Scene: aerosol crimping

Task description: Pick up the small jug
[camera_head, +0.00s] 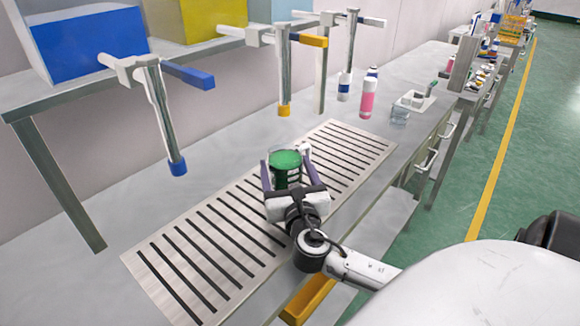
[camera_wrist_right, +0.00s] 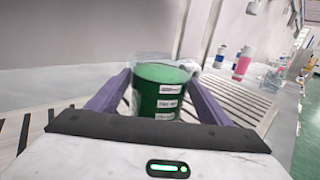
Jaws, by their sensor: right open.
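The small jug (camera_head: 286,168) is a clear container with green contents and stands on the slotted grate. In the right wrist view the jug (camera_wrist_right: 161,90) shows white labels on its side. My right gripper (camera_head: 285,163) is open, with its two purple fingers on either side of the jug. In the right wrist view a finger of the right gripper (camera_wrist_right: 158,90) shows at each side of the jug; I cannot tell whether they touch it. The jug's lower part is hidden by the gripper. My left gripper is not in view.
The slotted grate (camera_head: 217,232) runs along the bench. A pink bottle (camera_head: 367,98) and a clear beaker (camera_head: 400,115) stand farther back. A yellow tray (camera_head: 308,300) is below the front edge.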

